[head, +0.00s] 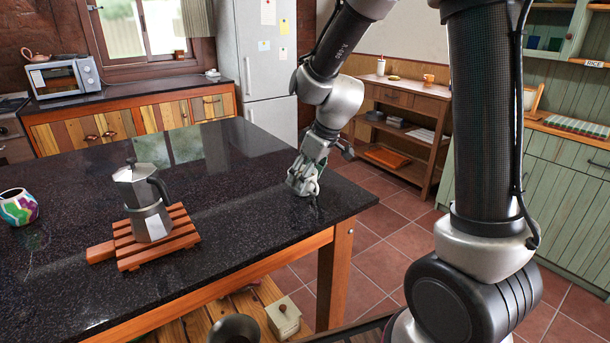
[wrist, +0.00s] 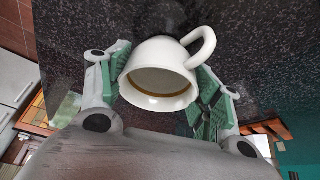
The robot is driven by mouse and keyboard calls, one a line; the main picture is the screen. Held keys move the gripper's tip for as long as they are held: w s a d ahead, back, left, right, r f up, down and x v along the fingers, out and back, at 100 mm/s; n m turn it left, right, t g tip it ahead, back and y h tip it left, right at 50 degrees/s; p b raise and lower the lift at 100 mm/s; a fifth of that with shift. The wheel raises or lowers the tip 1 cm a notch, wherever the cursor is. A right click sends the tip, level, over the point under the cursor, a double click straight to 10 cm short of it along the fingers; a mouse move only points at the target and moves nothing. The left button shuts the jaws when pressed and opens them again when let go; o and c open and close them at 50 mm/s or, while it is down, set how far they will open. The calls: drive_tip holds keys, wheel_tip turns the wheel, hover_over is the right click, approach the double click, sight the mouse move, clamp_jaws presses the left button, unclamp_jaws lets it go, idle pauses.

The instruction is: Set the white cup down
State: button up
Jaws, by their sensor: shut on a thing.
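My gripper (wrist: 165,85) is shut on the white cup (wrist: 160,62), with its green-padded fingers on both sides of the cup's body. In the wrist view the cup's open mouth faces the camera and its handle sticks up at the upper right. In the head view my gripper (head: 303,180) is at the right part of the black speckled table (head: 250,225), close to the table's right edge. The cup is mostly hidden there by the fingers. I cannot tell whether the cup touches the table top.
A moka pot (head: 147,205) stands on a wooden slatted trivet (head: 186,232) left of my gripper. A colourful patterned cup (head: 18,207) is at the far left. The table between the trivet and my gripper is clear. A wooden shelf unit (head: 405,130) stands behind, beyond the floor.

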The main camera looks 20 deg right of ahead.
drive_tip(key=o, duration=1.1)
drive_tip(key=shift+c, duration=0.2)
drive_tip(key=v, duration=1.1)
drive_tip(key=s+d+r+m+h, duration=0.1)
drive_tip(key=s+d+m, duration=0.3)
drive_tip(key=s, duration=0.7)
drive_tip(key=s+d+r+m+h, duration=0.1)
drive_tip(key=s+d+m, duration=0.3)
drive_tip(key=s+d, duration=0.4)
drive_tip(key=s+r, duration=0.1)
drive_tip(key=s, duration=0.3)
drive_tip(key=shift+r+t+h, duration=0.15)
drive_tip(key=shift+t+h, duration=0.25)
